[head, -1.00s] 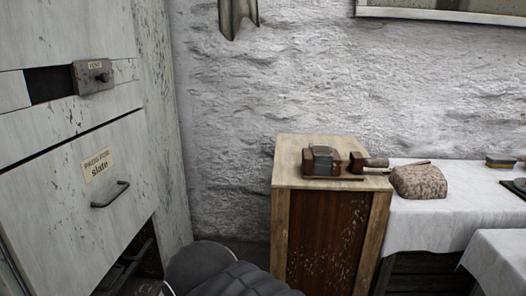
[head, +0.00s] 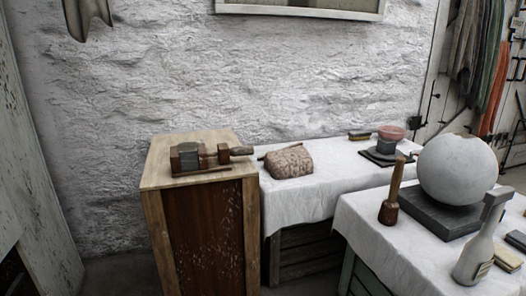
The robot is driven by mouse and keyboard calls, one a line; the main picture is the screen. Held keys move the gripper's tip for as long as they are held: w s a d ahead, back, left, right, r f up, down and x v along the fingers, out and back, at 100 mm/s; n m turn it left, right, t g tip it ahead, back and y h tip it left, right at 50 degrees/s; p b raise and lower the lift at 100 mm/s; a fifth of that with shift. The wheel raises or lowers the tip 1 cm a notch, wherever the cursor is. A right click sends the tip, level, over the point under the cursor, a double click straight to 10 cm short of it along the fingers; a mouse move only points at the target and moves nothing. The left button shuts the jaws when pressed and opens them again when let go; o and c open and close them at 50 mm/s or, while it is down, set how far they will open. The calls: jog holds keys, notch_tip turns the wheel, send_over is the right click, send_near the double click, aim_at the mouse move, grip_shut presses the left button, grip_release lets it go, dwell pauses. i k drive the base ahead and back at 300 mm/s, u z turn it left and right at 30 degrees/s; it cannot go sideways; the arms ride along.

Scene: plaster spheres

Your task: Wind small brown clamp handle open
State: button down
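A small brown clamp (head: 224,154) lies on top of a wooden cabinet (head: 163,178), left of the middle in the head view. A dark grey block (head: 188,156) sits between its brown jaws. Its handle (head: 241,151) points to the right, near the cabinet's right edge. The clamp is too small here to tell how tight its jaws are on the block. My gripper is not in view.
Right of the cabinet, a cloth-covered table (head: 300,197) bears a rough brown lump (head: 288,161) and a pink bowl (head: 391,132) on a grey block. A nearer table holds a plaster sphere (head: 457,170), a mallet (head: 391,200) and a white bottle (head: 474,258).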

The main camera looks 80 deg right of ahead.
aim_at(245, 150)
jog(key=u, duration=0.05)
jog(key=k, duration=1.8)
jog(key=z, duration=0.6)
jog(key=i, duration=1.35)
jog(key=z, duration=2.7)
